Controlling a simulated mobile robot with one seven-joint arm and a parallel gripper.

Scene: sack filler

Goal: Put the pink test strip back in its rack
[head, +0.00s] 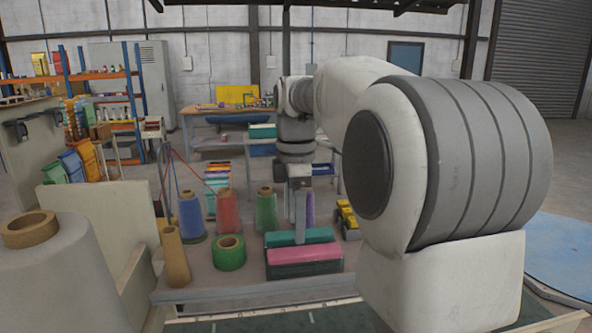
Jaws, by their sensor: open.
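My gripper (300,238) points down just behind or above the teal and pink pieces. It is open, and I see nothing held in it. I cannot tell whether its fingertips touch the teal piece.
Blue (192,214), red (227,212) and green (266,211) thread cones stand left of my gripper, a purple one (311,208) close behind it. A green tape roll (229,252) and a brown cone (175,257) stand front left. A yellow item (347,218) is to the right.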

